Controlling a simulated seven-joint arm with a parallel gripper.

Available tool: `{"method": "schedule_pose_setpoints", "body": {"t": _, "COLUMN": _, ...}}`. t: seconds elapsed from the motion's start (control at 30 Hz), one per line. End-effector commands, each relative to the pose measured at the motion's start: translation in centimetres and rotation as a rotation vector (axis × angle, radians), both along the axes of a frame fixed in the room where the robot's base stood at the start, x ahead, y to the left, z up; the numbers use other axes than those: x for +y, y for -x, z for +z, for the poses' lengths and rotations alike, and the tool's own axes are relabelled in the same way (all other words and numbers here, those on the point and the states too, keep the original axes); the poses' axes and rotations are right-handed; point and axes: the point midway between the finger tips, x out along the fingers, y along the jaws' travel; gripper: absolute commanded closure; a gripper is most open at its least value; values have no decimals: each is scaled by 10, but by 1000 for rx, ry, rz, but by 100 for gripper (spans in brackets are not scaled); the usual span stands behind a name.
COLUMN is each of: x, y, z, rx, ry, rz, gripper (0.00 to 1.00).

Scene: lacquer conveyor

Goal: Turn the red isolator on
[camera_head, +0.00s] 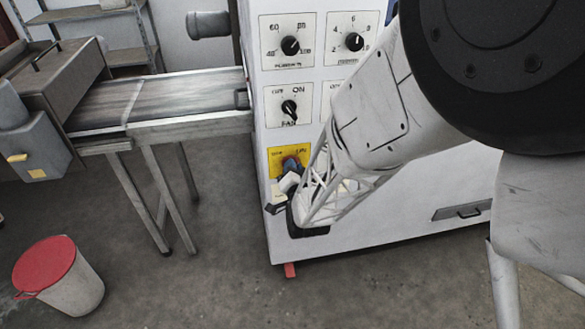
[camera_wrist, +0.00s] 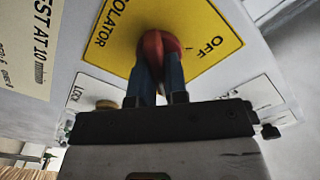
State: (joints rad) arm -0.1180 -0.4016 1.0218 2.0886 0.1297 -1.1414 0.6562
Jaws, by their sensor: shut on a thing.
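The red isolator (camera_wrist: 158,44) is a red knob on a yellow plate (camera_wrist: 205,28) marked ISOLATOR and OFF in the wrist view. In the head view the red isolator (camera_head: 290,162) sits low on the white cabinet's front, on its yellow plate (camera_head: 275,157). My gripper (camera_wrist: 160,72) has its two blue fingers closed on the knob from either side. In the head view my gripper (camera_head: 287,183) reaches the knob from below right and hides part of it and the plate. I cannot tell exactly where the knob points.
Above the isolator are black dials (camera_head: 290,46) (camera_head: 353,41) and a FAN switch (camera_head: 289,108) on the white cabinet (camera_head: 400,205). A conveyor (camera_head: 185,95) stands on the left. A bin with a red lid (camera_head: 50,270) stands on the floor, which has free room.

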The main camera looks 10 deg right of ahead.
Motion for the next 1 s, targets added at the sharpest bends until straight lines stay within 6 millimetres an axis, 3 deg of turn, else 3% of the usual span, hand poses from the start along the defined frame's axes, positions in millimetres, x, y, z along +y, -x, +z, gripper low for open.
{"method": "schedule_pose_setpoints", "body": {"t": 0.67, "x": 0, "y": 0, "z": -1, "rx": 1, "ry": -91, "rz": -1, "gripper": 100}}
{"method": "schedule_pose_setpoints", "body": {"t": 0.7, "x": 0, "y": 0, "z": -1, "rx": 1, "ry": -91, "rz": -1, "gripper": 83}}
{"method": "schedule_pose_setpoints", "body": {"t": 0.83, "x": 0, "y": 0, "z": -1, "rx": 1, "ry": -91, "rz": -1, "gripper": 63}}
{"method": "schedule_pose_setpoints", "body": {"t": 1.0, "x": 0, "y": 0, "z": 0, "rx": 0, "ry": -90, "rz": 0, "gripper": 61}}
